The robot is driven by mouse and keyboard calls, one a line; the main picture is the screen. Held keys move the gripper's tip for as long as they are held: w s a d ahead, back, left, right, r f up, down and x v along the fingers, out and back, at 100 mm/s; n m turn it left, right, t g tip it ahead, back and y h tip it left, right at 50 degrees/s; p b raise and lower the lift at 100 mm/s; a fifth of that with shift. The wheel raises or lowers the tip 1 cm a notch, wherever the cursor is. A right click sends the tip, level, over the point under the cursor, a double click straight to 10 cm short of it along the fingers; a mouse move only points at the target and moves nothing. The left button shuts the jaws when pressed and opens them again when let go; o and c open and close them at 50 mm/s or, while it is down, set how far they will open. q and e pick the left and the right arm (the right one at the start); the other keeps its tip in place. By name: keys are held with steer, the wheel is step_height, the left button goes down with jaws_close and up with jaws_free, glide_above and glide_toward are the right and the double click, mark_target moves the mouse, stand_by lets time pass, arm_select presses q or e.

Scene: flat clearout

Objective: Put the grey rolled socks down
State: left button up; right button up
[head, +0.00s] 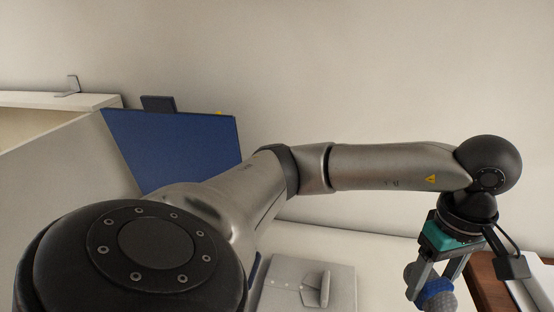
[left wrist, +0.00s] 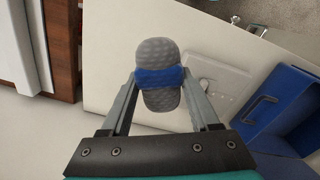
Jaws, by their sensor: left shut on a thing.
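The grey rolled socks (left wrist: 158,98), a grey bumpy roll with a blue band around the middle, are held between the two fingers of my left gripper (left wrist: 160,88). In the head view the left gripper (head: 437,285) points down at the lower right, and the grey rolled socks (head: 440,300) show between its fingers, partly cut off by the bottom edge. The socks are over the white surface (left wrist: 108,72) in the left wrist view; their height above it is hard to tell. My right gripper is not in view.
A flat grey-white panel with a raised handle (head: 305,286) lies on the white surface. A blue box (left wrist: 275,112) stands right of it in the left wrist view. A blue panel (head: 175,150) rises at the left in the head view. Brown wooden furniture (head: 492,280) is at the right.

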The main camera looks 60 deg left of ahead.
arm_select(q)
steer(key=n, duration=0.2)
steer(key=w+a+n, duration=0.1)
steer(key=n, duration=0.4)
steer(key=shift+w+a, duration=0.3)
steer(key=shift+w, duration=0.1)
steer(key=n, duration=0.2)
steer(key=w+a+n, duration=0.1)
steer(key=n, duration=0.4)
steer(key=a+n, duration=0.1)
steer(key=shift+w+n, duration=0.3)
steer(key=shift+w, duration=0.1)
steer(key=a+n, duration=0.1)
steer(key=n, duration=0.4)
steer(key=w+a+n, duration=0.1)
steer(key=a+n, duration=0.1)
steer(key=n, duration=0.3)
steer(key=w+a+n, duration=0.1)
steer(key=n, duration=0.4)
steer(key=shift+w+a+f+n, duration=0.2)
steer(key=shift+f+n, duration=0.1)
steer(key=shift+n, duration=0.1)
steer(key=b, duration=0.2)
glide_above(384, 310)
step_height(384, 310, down, 16)
steer(key=shift+f+b, duration=0.4)
steer(key=shift+f, duration=1.6)
